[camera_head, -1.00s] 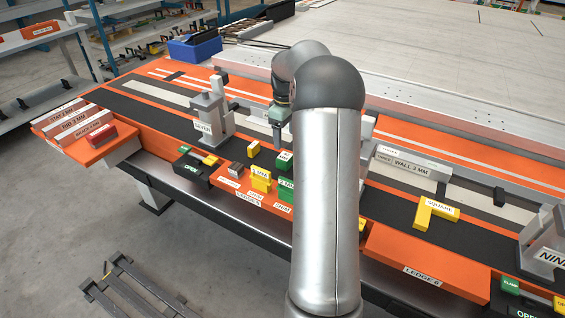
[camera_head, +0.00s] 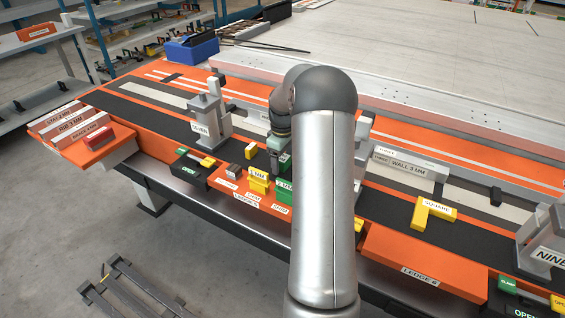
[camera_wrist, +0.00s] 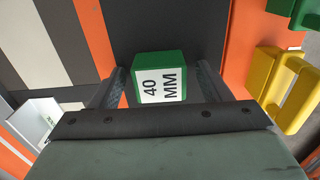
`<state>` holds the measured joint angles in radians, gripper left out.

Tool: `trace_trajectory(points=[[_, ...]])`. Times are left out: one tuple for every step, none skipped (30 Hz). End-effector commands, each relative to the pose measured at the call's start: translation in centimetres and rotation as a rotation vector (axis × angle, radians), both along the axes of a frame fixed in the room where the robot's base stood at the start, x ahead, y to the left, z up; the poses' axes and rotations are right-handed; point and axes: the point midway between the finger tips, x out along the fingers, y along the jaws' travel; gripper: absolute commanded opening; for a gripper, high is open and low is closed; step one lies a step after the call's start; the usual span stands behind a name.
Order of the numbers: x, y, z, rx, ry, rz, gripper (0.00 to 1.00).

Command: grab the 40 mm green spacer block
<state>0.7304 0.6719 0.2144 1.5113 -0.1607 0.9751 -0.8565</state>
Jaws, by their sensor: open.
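The green spacer block (camera_wrist: 161,62) shows in the wrist view with a white "40 MM" label facing the camera. It sits on the dark strip of the bench. My gripper (camera_wrist: 160,72) is open. Its two dark fingers lie on either side of the block in the picture, with a visible gap on each side. I cannot tell how far down they reach beside it. In the head view a green block (camera_head: 285,160) shows just below my gripper (camera_head: 277,153), partly hidden by my arm.
Yellow (camera_head: 259,182) and green (camera_head: 284,195) gauge blocks stand on the orange ledge in front; yellow pieces (camera_wrist: 290,85) also show at right in the wrist view. A small yellow-topped block (camera_head: 251,151) and a grey clamp post (camera_head: 208,118) stand to the left.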

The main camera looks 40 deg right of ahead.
Motion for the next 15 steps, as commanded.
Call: trace_trajectory(points=[[0.00,0.00,0.01,0.000,0.000,0.000,0.63],[0.00,0.00,0.01,0.000,0.000,0.000,0.54],[0.00,0.00,0.02,0.000,0.000,0.000,0.43],[0.00,0.00,0.02,0.000,0.000,0.000,0.35],[0.00,0.00,0.02,0.000,0.000,0.000,0.26],[0.00,0.00,0.02,0.000,0.000,0.000,0.21],[0.00,0.00,0.02,0.000,0.000,0.000,0.21],[0.00,0.00,0.04,0.000,0.000,0.000,0.21],[0.00,0.00,0.04,0.000,0.000,0.000,0.21],[0.00,0.00,0.04,0.000,0.000,0.000,0.21],[0.00,0.00,0.05,0.000,0.000,0.000,0.21],[0.00,0.00,0.05,0.000,0.000,0.000,0.21],[0.00,0.00,0.06,0.000,0.000,0.000,0.21],[0.01,0.00,0.09,0.000,0.000,0.000,0.21],[0.01,-0.01,0.16,0.000,0.000,0.000,0.21]])
